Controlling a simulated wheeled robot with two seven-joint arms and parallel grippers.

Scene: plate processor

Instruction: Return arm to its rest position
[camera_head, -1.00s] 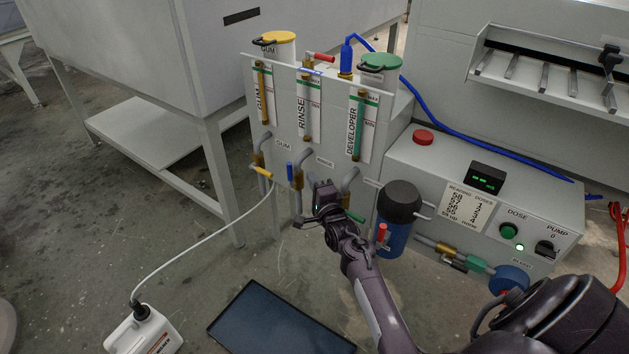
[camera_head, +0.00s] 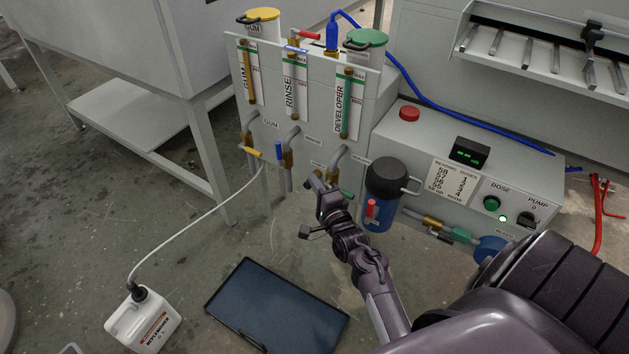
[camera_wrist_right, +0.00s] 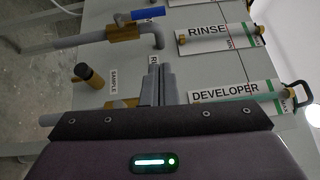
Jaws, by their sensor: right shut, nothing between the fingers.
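My right arm reaches in from the lower right in the head view. Its gripper (camera_head: 318,184) is shut and empty, in front of the lower pipes of the plate processor's panel (camera_head: 308,135). It points towards the developer valve's green handle (camera_head: 346,194), which the gripper partly hides; I cannot tell whether they touch. In the right wrist view the closed fingers (camera_wrist_right: 160,82) show in front of the panel, with the RINSE label (camera_wrist_right: 208,31) and DEVELOPER label (camera_wrist_right: 226,91) beyond. My left gripper is not in view.
A blue filter canister (camera_head: 383,205) stands just right of the gripper. The control box (camera_head: 470,170) is further right. A dark tray (camera_head: 275,305) and a white jug (camera_head: 143,322) with a hose lie on the floor.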

